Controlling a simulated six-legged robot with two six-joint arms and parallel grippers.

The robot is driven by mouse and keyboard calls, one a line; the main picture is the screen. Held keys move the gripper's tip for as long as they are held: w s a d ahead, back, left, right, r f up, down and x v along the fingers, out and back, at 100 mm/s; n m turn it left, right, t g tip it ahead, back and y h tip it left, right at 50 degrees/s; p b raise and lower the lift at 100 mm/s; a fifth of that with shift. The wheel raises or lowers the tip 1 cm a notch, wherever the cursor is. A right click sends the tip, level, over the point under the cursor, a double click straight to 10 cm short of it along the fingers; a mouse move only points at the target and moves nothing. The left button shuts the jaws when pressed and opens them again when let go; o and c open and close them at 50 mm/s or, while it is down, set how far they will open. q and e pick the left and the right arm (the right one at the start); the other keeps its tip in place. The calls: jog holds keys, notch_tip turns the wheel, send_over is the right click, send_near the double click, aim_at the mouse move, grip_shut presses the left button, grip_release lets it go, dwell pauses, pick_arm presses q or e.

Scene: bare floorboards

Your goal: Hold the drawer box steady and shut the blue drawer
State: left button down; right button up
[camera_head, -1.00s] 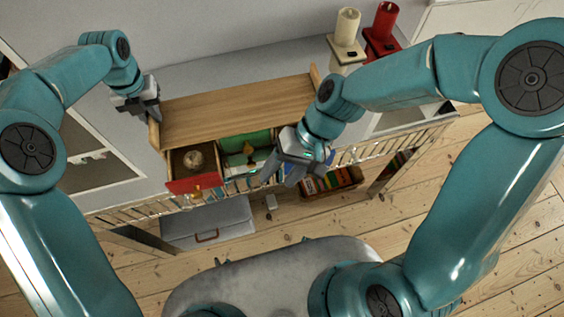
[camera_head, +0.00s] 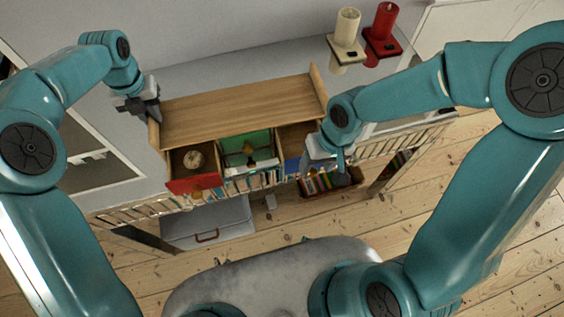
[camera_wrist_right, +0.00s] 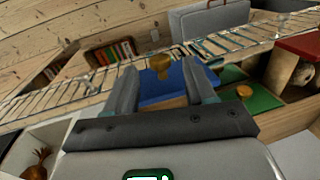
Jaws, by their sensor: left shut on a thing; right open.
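The wooden drawer box (camera_head: 240,108) stands on a shelf top. My left gripper (camera_head: 152,114) is shut on its left end. The blue drawer (camera_head: 292,166) is pulled out at the box's right end, partly hidden by my right gripper (camera_head: 325,163). In the right wrist view my right gripper (camera_wrist_right: 160,72) is open, with the blue drawer's front (camera_wrist_right: 165,88) and its gold knob (camera_wrist_right: 160,63) showing between the fingers; I cannot tell whether they touch. The red drawer (camera_head: 194,183) is also out, with a round brownish thing inside. The green drawer's front (camera_head: 246,142) sits further back.
A rail (camera_head: 150,209) runs along the shelf's front. A grey case (camera_head: 208,222) and a crate of books (camera_head: 330,184) are below.

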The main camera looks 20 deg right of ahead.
aim_at(301, 154)
jog(key=shift+a+f, duration=0.25)
jog(key=shift+f, duration=0.9)
jog(key=shift+c, duration=0.3)
grip_shut()
jog(key=w, duration=0.7)
jog(key=shift+d, duration=0.15)
jog(key=shift+o, duration=0.3)
grip_release()
